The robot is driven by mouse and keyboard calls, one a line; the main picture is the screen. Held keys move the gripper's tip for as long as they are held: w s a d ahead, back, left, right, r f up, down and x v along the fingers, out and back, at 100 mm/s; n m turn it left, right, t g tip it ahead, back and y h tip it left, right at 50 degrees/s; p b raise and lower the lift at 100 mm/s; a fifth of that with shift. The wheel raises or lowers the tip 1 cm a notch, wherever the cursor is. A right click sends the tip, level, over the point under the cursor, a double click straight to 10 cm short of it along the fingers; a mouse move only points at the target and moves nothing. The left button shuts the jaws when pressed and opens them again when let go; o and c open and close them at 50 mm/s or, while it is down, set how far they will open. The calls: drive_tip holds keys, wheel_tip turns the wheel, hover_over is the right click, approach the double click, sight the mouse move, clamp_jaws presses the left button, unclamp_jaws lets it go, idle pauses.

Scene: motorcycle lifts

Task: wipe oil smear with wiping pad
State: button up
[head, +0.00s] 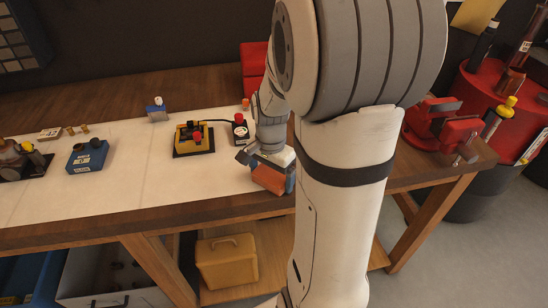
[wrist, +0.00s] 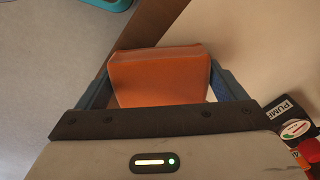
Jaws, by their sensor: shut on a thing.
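The wiping pad (wrist: 160,78) is an orange block. My gripper (head: 265,172) is shut on it, with one blue-grey finger at each side of the pad in the wrist view. In the head view the pad (head: 270,180) is held at the front edge of the workbench, beside my arm. I cannot tell whether it touches the bench. I cannot make out an oil smear in either view. My arm hides part of the bench to the right of the pad.
The wooden workbench has a pale mat (head: 130,190). On it stand a yellow device (head: 194,138), a pump control box (head: 240,128) with a red button, and a blue box (head: 88,157). A red vise (head: 445,125) is at right. The mat's front middle is clear.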

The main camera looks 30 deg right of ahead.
drive_tip(key=shift+s+a+r, duration=0.1)
drive_tip(key=shift+s+r, duration=0.1)
drive_tip(key=shift+s, duration=0.15)
wheel_tip(320, 180, up, 8)
drive_tip(key=p, duration=0.5)
drive_tip(key=shift+f+p, duration=0.1)
drive_tip(key=shift+p, duration=0.3)
drive_tip(key=shift+w, duration=0.1)
